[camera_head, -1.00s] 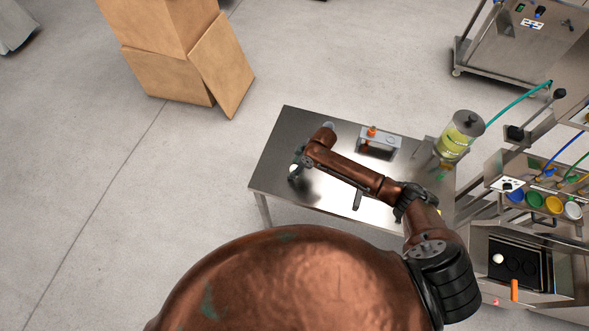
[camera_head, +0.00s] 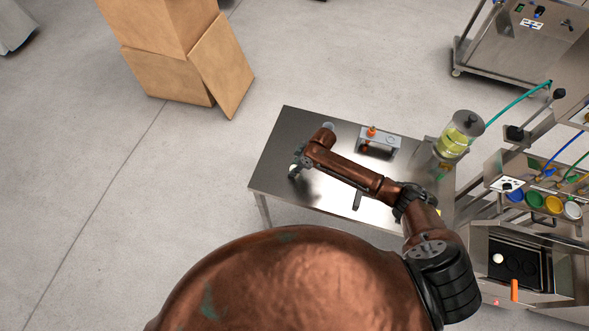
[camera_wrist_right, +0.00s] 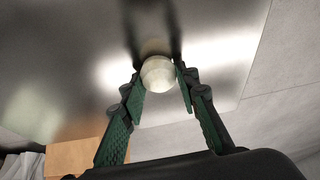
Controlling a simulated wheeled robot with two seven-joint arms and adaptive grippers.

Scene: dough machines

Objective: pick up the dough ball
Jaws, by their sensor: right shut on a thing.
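The pale, round dough ball (camera_wrist_right: 158,74) sits between the fingertips of my right gripper (camera_wrist_right: 159,77) in the right wrist view. The green-padded fingers are shut on it, one on each side. In the head view the right gripper (camera_head: 299,167) is at the left part of the steel table (camera_head: 275,140), pointing down. A small bit of the dough ball (camera_head: 293,167) shows there beside the fingers. I cannot tell whether the ball touches the tabletop. My left gripper is not in view.
A small device with an orange knob (camera_head: 379,143) and a clear container of yellow liquid (camera_head: 460,134) stand at the table's right side. A machine with coloured cups (camera_head: 543,203) and another white ball (camera_head: 498,258) is at the right. Cardboard boxes (camera_head: 180,60) stand beyond the table.

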